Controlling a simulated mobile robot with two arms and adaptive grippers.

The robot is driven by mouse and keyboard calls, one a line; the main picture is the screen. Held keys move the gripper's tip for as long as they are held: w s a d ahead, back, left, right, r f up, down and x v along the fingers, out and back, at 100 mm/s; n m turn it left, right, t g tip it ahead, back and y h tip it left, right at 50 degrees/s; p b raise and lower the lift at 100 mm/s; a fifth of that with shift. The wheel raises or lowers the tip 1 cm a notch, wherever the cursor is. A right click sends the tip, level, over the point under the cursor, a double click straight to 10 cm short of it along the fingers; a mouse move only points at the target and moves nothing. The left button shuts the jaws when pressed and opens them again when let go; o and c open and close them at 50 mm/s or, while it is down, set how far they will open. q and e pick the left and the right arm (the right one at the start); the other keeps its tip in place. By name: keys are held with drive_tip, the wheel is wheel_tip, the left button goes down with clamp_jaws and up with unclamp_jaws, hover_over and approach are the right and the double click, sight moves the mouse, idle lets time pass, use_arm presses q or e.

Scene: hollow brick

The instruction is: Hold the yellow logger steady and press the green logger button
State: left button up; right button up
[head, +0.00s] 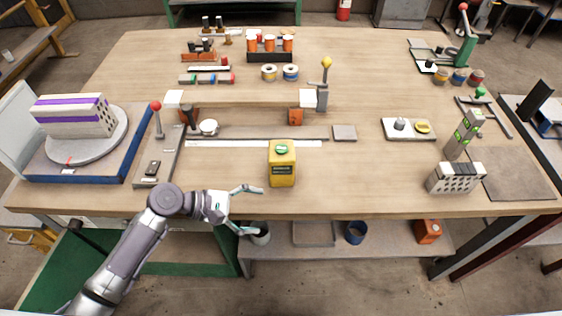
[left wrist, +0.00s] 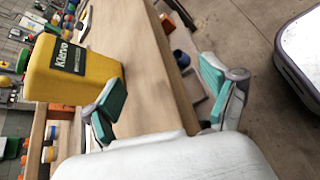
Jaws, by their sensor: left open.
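The yellow logger (head: 282,169) stands upright near the front edge of the table. Its green button (head: 282,149) is on the top face. My left gripper (head: 252,208) is open and empty, just left of the logger and by the table's front edge, its fingers pointing right. In the left wrist view the logger (left wrist: 75,70) appears at the upper left with a dark label, beside one of the open teal-padded fingers (left wrist: 160,95). My right gripper is not in view.
A grey fixture with a red-knobbed lever (head: 157,120) stands left of the logger, and a yellow-knobbed lever (head: 325,82) rises behind it. A hollow brick (head: 456,178) sits at the right. The table between the logger and that brick is clear.

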sight(271, 170)
use_arm(q)
drive_tip(key=w+a+r+n, duration=0.1)
drive_tip(key=w+n, duration=0.1)
drive_tip(key=w+a+r+n+t+h, duration=0.1)
drive_tip(key=w+n, duration=0.2)
drive_tip(key=w+a+r+n+h, duration=0.1)
drive_tip(key=w+r+n, duration=0.1)
drive_tip(key=w, duration=0.1)
drive_tip(key=shift+w+a+r+t, duration=0.1)
drive_tip(key=shift+a+t, duration=0.1)
drive_tip(key=shift+t, duration=0.2)
drive_tip(key=shift+w+d+n+b, duration=0.2)
drive_tip(key=shift+d+n+b, duration=0.15)
drive_tip(key=shift+d, duration=0.1)
drive_tip(key=b+x, duration=0.2)
drive_tip(key=x, duration=0.3)
drive_tip(key=shift+a, duration=0.1)
drive_tip(key=shift+x, duration=2.05)
drive_tip(key=c, duration=0.5)
drive_tip(key=o, duration=0.8)
drive_tip(key=shift+c, duration=0.2)
